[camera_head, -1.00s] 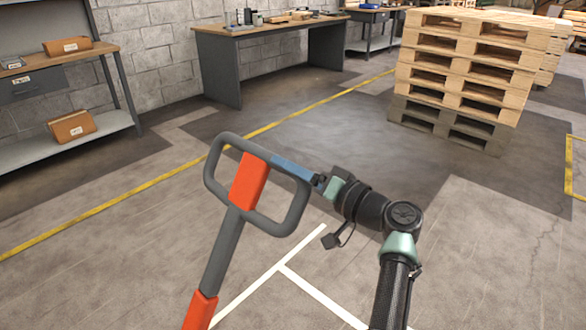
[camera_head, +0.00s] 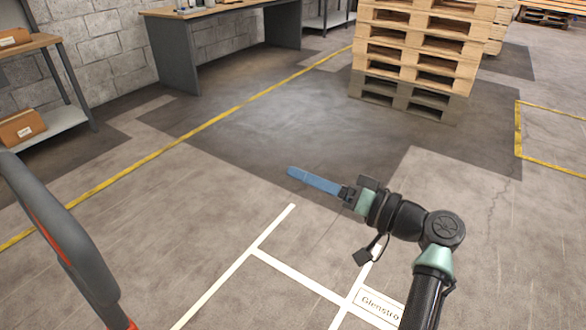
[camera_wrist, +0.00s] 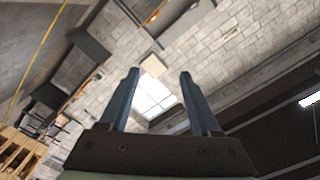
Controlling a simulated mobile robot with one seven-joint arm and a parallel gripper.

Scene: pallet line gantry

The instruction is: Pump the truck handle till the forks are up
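The truck handle (camera_head: 62,228) is at the left edge of the head view. Its dark grey loop is large and close, cut off by the frame, with a strip of orange-red inside and at the bottom. My gripper (camera_head: 291,172) is well to the right of the handle, apart from it, with its blue fingers pointing left over bare floor. In the wrist view my gripper (camera_wrist: 160,75) has its two fingers spread with nothing between them. The truck's body and forks are not in view.
A stack of wooden pallets (camera_head: 412,50) stands at the back right. A workbench (camera_head: 175,55) and a shelf with cardboard boxes (camera_head: 65,118) line the wall. Yellow and white lines mark the floor. The floor between my gripper and the pallets is clear.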

